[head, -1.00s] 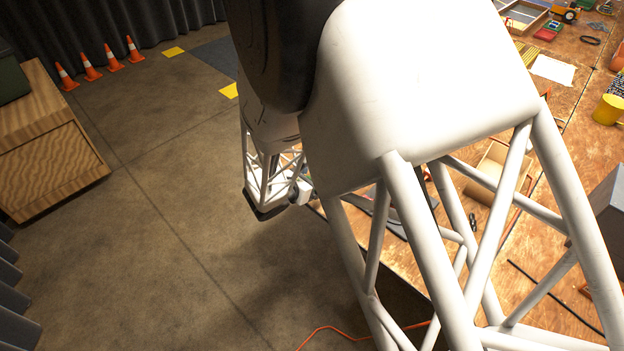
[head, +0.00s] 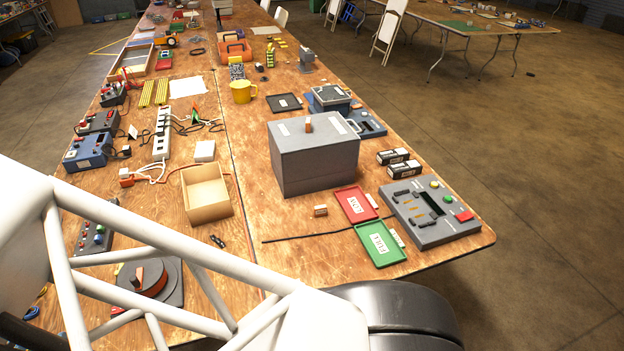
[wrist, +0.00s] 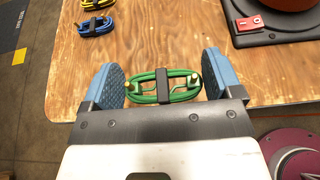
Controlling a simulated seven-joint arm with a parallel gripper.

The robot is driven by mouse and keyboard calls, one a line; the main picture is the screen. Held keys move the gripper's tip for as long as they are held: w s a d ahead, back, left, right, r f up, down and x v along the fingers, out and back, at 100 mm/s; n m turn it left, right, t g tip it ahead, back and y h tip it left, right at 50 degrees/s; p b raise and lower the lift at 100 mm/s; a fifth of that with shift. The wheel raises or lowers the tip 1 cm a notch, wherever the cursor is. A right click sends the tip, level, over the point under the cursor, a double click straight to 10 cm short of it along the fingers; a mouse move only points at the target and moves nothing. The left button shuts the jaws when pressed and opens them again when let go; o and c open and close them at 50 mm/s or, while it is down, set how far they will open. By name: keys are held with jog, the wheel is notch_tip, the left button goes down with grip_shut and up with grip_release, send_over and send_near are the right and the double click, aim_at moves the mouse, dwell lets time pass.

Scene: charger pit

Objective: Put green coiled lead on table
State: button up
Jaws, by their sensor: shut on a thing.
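The green coiled lead (wrist: 150,97), bound with a black strap, is between the two blue-padded fingers of my gripper (wrist: 162,82) in the wrist view. My gripper is shut on it. The lead shows over the wooden table (wrist: 175,45), near its front edge and left corner. I cannot tell how high it is above the top. The table also fills much of the head view (head: 245,110). There, my white arm covers the near left part, and my gripper and the green lead are not visible.
A blue coiled lead (wrist: 96,27) and a yellow one (wrist: 97,4) lie at the table's left side. A black base with a red switch (wrist: 262,22) is at right. Bare wood lies between. In the head view, an open wooden box (head: 205,193) and grey box (head: 313,155) stand further along.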

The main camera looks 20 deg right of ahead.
notch_tip(320, 180, up, 10)
jog(key=w+d+m+h, duration=0.3)
jog(key=w+d, duration=0.7)
jog(key=d, duration=0.2)
jog(key=m+g+h, duration=0.9)
jog(key=m+h, duration=0.1)
send_over(292, 242)
notch_tip(292, 242, down, 4)
jog(key=shift+f+m, duration=0.3)
jog(key=shift+f, duration=0.55)
jog(key=shift+f, duration=0.1)
jog(key=shift+f, duration=2.85)
